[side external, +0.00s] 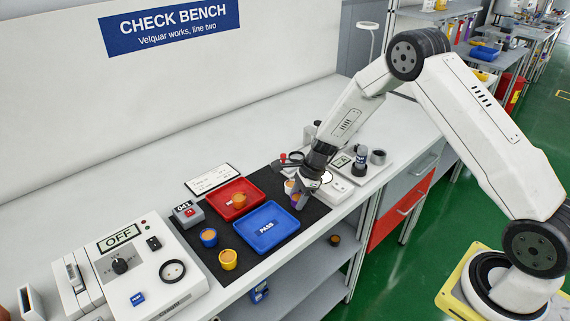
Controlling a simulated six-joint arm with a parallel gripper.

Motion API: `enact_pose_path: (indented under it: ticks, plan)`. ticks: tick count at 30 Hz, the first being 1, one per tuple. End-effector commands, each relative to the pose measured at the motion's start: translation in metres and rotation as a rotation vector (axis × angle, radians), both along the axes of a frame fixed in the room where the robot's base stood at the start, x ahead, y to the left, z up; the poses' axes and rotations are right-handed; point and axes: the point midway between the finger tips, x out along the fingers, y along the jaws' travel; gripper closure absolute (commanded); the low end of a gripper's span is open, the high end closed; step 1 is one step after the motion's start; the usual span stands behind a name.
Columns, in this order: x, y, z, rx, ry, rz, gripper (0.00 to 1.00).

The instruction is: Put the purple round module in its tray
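The blue tray (284,218), labelled PASS, holds no module and lies left of my gripper. The red tray (222,209) behind it holds one orange-topped round module (240,200).
A blue module (208,237) and a yellow module (228,259) stand left of the blue tray. A grey counter box (187,212) sits beside the red tray. A tester marked OFF (120,237) fills the bench's left. Instruments (361,157) stand right of my gripper.

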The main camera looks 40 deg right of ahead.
Motion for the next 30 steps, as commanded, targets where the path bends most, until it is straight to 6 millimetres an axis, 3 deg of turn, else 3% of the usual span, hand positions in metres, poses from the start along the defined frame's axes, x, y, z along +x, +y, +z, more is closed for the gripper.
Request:
enact_pose_path:
  ticks: [14, 23, 30]
  plan:
    - [0.001, 0.000, 0.005, 0.000, -0.002, -0.001, 1.00]
    - [0.001, 0.000, 0.031, 0.000, -0.003, 0.001, 1.00]
    - [-0.020, 0.000, 0.056, 0.001, -0.001, 0.000, 1.00]
